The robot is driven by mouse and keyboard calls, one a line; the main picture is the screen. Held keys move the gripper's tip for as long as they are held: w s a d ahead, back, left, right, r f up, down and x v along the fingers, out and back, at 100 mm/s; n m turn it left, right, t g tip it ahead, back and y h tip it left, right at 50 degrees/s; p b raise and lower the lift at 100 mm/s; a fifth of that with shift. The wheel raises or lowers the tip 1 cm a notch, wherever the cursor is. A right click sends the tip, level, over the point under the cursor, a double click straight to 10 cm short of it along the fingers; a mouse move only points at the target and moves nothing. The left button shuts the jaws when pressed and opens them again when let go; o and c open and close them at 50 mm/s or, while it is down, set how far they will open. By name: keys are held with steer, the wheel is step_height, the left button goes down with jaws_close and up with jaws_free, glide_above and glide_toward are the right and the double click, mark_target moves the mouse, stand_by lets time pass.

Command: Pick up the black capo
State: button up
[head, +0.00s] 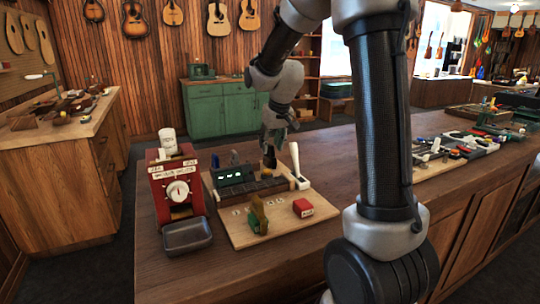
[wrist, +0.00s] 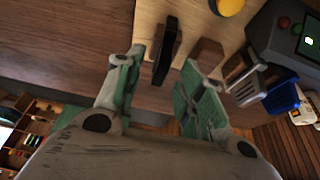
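In the wrist view a black upright piece, which looks like the black capo (wrist: 166,52), stands on the light wooden board (wrist: 188,12) near its edge. My gripper (wrist: 160,88) is open, with one green-padded finger on each side of the capo's line. The capo's near end reaches into the gap between the fingertips; I see no contact. In the head view my gripper (head: 270,148) points down behind the dark device with a green display (head: 235,175). The capo cannot be made out there, hidden by the device and gripper.
A brown block (wrist: 207,54) stands close beside my right finger. A yellow round knob (wrist: 228,5) and the device are nearby. On the board's front are a red block (head: 303,208) and a green-and-tan piece (head: 259,217). A white-handled lever (head: 296,165) rises at the right.

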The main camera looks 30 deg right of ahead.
steer(key=x, duration=0.2)
steer(key=shift+w+f, duration=0.1)
steer(key=shift+f, duration=0.2)
jaws_close()
